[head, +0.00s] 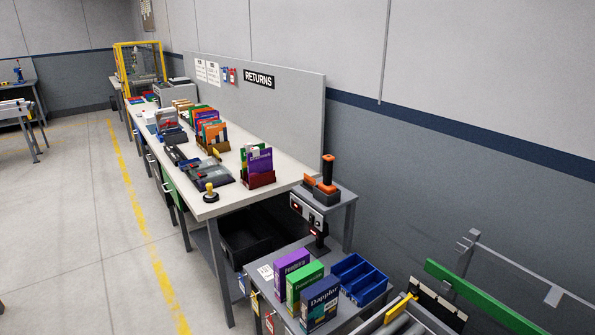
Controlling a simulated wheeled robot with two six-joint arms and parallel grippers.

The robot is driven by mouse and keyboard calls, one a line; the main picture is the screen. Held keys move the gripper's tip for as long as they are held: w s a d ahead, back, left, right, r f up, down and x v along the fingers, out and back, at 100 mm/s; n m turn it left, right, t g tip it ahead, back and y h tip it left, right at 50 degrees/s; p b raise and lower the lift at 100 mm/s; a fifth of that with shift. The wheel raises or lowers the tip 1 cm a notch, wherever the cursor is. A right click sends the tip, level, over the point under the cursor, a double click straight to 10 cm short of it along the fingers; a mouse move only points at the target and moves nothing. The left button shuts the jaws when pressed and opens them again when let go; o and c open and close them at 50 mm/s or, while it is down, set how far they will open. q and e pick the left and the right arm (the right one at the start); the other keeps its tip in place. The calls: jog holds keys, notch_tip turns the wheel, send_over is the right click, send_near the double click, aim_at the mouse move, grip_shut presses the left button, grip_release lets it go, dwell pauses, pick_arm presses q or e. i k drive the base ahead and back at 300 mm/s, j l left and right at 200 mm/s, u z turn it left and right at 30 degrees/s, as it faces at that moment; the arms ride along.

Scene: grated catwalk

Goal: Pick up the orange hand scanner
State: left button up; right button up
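An orange and black device that looks like the hand scanner (328,172) stands upright on a small grey side table (345,193), just past the right end of the long bench. It has an orange top, a dark middle and orange at its lower end, and it seems to sit in a dark base. Another orange piece (309,181) shows just left of it; I cannot tell whether it is a separate thing. Neither of my grippers is in view.
The long returns bench (205,204) carries book racks, trays and a yellow-topped stamp (210,190). A lower table holds boxed goods (320,301) and blue bins (360,277). A green rail (480,295) and roller frame stand at lower right. Floor left of the yellow line (140,212) is mostly clear.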

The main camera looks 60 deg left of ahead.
aim_at(326, 186)
jog(key=k+j, duration=0.1)
jog(key=j, duration=0.85)
jog(key=j+u, duration=0.1)
jog(key=j, duration=0.9)
jog(key=k, duration=0.05)
